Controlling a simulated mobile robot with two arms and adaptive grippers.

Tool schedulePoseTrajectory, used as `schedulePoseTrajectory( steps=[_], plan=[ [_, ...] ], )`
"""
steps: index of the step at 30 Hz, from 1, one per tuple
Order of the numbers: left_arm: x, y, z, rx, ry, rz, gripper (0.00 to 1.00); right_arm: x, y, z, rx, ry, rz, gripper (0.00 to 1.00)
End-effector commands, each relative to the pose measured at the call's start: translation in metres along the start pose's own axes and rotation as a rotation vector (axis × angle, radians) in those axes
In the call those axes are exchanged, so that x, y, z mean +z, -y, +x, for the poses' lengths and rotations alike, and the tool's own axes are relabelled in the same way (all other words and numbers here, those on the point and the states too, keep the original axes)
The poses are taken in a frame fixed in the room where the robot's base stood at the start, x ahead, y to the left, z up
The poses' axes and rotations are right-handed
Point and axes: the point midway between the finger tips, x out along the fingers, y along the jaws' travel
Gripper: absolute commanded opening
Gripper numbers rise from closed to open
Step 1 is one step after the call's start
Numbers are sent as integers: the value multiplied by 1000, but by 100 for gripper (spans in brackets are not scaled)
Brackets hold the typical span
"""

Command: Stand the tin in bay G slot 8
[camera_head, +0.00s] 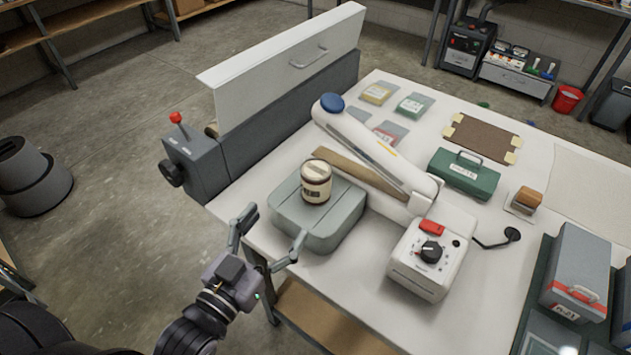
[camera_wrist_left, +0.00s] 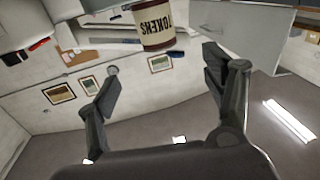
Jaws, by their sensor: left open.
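The tin (camera_head: 316,181) is cream with dark brown bands and stands upright on a grey-green padded block (camera_head: 318,221) at the table's near left corner. My left gripper (camera_head: 274,226) is open and empty, short of the block and at the table edge. Its two fingers point towards the tin, with a gap between them and the tin. It also shows in the left wrist view (camera_wrist_left: 160,62). I cannot make out bay G or slot 8. My right gripper is not in view.
A white sealer-like machine (camera_head: 432,258) with a long arm stands right of the block. A grey cabinet (camera_head: 290,95) with a red-knobbed lever stands left of it. A green case (camera_head: 463,174) and grey boxes (camera_head: 578,270) lie farther right. Bare white tabletop lies in front.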

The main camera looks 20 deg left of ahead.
Motion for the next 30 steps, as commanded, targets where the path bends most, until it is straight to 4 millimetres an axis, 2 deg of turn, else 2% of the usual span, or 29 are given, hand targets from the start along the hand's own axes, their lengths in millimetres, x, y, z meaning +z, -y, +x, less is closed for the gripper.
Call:
schedulePoseTrajectory(
  steps=[15, 23, 30],
  plan=[
    [-1, 0, 87, 0, -1, 0, 74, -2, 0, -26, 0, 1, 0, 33],
    [3, -1, 102, 0, 1, -1, 74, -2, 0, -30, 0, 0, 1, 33],
    [17, -4, 130, 1, 1, 0, 74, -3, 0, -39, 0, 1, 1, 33]
  ],
)
